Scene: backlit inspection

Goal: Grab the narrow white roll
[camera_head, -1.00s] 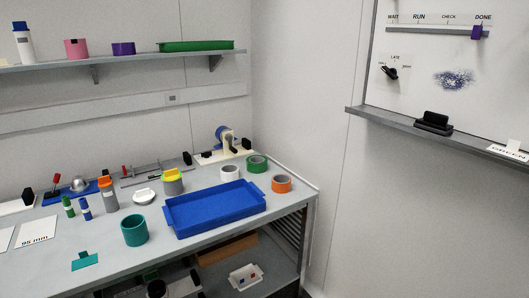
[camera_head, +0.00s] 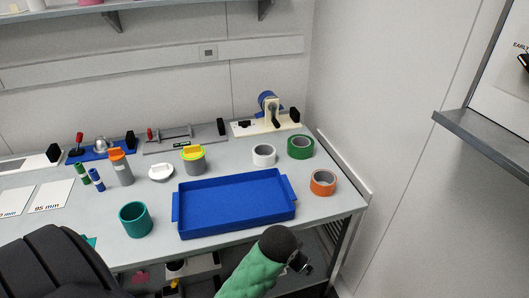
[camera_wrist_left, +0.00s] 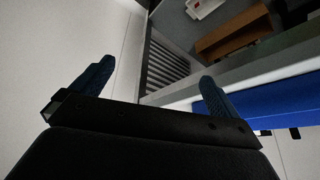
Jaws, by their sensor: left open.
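The white roll (camera_head: 264,155) stands on the far right part of the grey table, behind the blue tray and left of the green roll. Its dark centre hole faces up. My left gripper (camera_wrist_left: 156,71) shows in the left wrist view with its two blue fingers spread apart and nothing between them. It is beside the table's edge, with the blue tray (camera_wrist_left: 285,103) at the right of that view. The white roll is not in the wrist view.
The blue tray (camera_head: 235,206) fills the table's front middle. A green roll (camera_head: 300,147) and an orange roll (camera_head: 323,183) stand right of the white roll. A tape dispenser (camera_head: 268,118) is behind it. A teal cup (camera_head: 135,220) stands left of the tray.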

